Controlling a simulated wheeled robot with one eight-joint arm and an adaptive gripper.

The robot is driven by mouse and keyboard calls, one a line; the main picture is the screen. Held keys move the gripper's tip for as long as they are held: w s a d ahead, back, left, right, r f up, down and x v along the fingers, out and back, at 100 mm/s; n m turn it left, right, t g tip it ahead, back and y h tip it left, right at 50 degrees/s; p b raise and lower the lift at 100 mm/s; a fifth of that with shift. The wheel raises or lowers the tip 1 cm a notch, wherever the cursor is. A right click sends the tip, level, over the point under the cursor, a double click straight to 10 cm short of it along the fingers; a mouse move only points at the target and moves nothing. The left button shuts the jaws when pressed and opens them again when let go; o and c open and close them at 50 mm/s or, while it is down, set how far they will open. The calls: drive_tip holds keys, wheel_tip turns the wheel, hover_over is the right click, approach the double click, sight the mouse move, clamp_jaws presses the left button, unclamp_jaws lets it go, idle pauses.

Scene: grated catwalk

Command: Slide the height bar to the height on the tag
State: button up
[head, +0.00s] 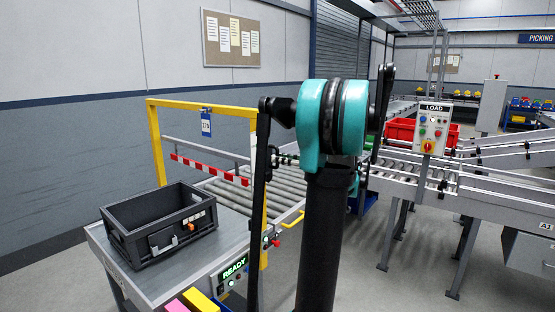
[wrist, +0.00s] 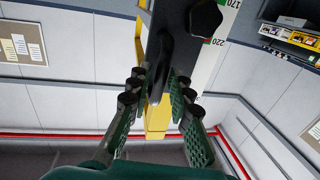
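The red-and-white striped height bar (head: 210,170) spans the yellow gate frame (head: 155,145) in the head view. A blue-and-white tag (head: 206,124) hangs from the frame's top beam; its small number looks like 170 or similar. In the wrist view, my gripper (wrist: 158,85) is open, with its green fingers either side of a dark upright handle (wrist: 160,65). I cannot tell whether they touch it. The head view hides my gripper behind my arm.
A roller conveyor (head: 225,193) runs under the bar. A dark grey crate (head: 165,230) sits on the table in front of it. A READY panel (head: 234,270) is at the table's near edge. A LOAD control box (head: 432,130) and another conveyor stand right.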

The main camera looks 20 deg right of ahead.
drive_tip(key=shift+w+a, duration=0.5)
drive_tip(key=shift+w, duration=0.05)
drive_tip(key=shift+c, duration=0.6)
clamp_jaws()
